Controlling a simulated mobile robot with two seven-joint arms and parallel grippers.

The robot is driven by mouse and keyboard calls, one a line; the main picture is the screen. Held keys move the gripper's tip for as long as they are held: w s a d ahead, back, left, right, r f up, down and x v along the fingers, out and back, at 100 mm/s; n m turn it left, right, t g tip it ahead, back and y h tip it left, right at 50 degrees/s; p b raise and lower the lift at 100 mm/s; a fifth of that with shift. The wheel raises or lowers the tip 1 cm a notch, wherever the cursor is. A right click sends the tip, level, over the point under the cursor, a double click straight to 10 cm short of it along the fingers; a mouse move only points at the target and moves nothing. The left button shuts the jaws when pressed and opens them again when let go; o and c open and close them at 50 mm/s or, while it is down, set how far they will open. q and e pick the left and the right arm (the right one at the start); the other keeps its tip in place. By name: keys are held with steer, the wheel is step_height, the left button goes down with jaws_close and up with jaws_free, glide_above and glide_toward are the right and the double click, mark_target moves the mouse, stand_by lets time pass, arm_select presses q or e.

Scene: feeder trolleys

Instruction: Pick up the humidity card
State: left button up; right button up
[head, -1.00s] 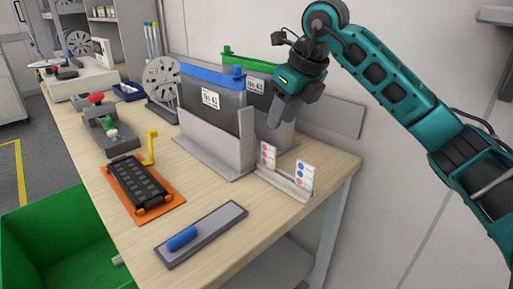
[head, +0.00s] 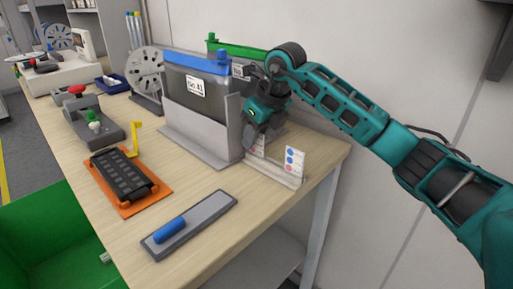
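Two white humidity cards stand upright in a pale grey holder (head: 272,173) near the table's right edge. My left gripper is out of view.
Bags with a blue clip (head: 197,64) and a green clip (head: 228,52) stand in grey racks left of and behind my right gripper. A grey tray with a blue handle (head: 169,229) and an orange-based fixture (head: 128,207) lie in front. A green bin (head: 40,235) is lower left.

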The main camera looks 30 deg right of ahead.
steer(key=shift+w+a+f, duration=0.1)
steer(key=shift+w+f, duration=0.15)
steer(key=shift+f, duration=0.4)
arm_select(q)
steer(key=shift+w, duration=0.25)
arm_select(e)
steer(key=shift+c, duration=0.2)
jaws_close()
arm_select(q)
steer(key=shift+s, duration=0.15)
arm_select(e)
steer(key=shift+r, duration=0.15)
